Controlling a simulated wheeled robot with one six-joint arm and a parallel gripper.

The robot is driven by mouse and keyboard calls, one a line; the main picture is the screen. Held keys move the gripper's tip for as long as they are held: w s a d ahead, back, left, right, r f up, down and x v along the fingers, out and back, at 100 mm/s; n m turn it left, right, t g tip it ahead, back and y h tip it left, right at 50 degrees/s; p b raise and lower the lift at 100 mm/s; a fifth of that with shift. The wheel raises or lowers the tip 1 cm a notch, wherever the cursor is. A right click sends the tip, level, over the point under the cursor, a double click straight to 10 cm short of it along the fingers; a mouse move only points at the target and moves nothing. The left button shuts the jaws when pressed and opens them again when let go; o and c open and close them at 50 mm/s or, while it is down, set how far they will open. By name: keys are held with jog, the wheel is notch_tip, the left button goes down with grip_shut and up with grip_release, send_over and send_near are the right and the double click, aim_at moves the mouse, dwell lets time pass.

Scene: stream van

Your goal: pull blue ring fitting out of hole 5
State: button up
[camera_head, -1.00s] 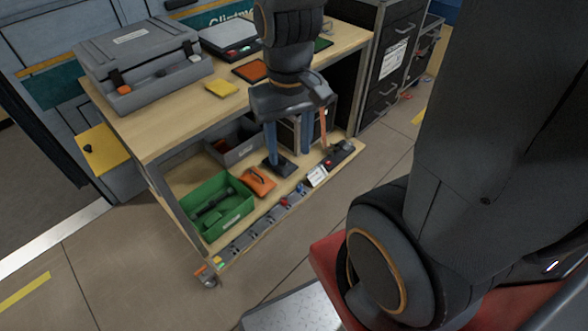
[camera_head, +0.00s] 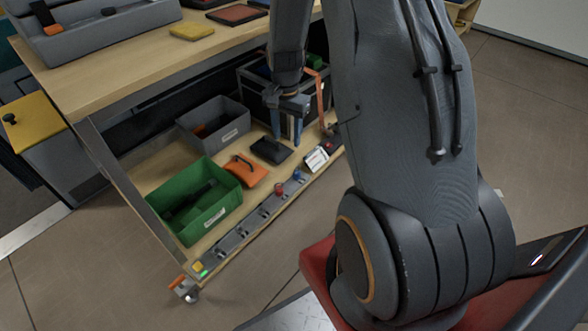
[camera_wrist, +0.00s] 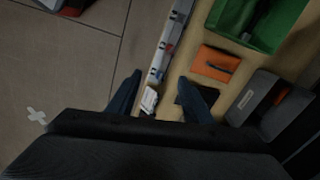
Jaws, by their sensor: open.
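The blue ring fitting (camera_head: 297,175) stands in the grey strip (camera_head: 239,238) along the front edge of the low shelf. A red ring fitting (camera_head: 279,189) stands beside it, to the left. The hole numbers are too small to read. My gripper (camera_head: 287,139) is open and empty, fingers pointing down, above the shelf and behind the blue fitting in the head view, apart from it. In the wrist view the two fingers (camera_wrist: 158,98) are spread, with a white label card between them. The strip runs up from there; its small fittings are blurred.
A green bin (camera_head: 233,195), an orange block with a handle (camera_head: 246,172), a dark block (camera_head: 271,151) and a grey bin (camera_head: 234,118) stand on the shelf. The wooden tabletop (camera_head: 120,75) overhangs it. Floor in front of the strip is clear.

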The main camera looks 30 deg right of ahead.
aim_at(296, 172)
jog(key=w+d+f+m+b, duration=0.1)
jog(key=w+d+f+b, duration=0.1)
jog(key=f, duration=0.4)
jog(key=w+d+f+m+b, duration=0.2)
jog(key=f+b, duration=0.1)
jog(key=f, duration=0.4)
jog(key=w+d+f+m+b, duration=0.1)
jog(key=w+d+f+b, duration=0.1)
jog(key=f, duration=0.5)
jog(key=shift+d+f+m+b, duration=0.1)
jog(key=shift+d+m+b, duration=0.25)
jog(key=shift+b, duration=0.25)
jog(key=shift+f+b, duration=1.4)
jog(key=shift+f, duration=2.4)
jog(key=shift+c, duration=0.4)
grip_shut()
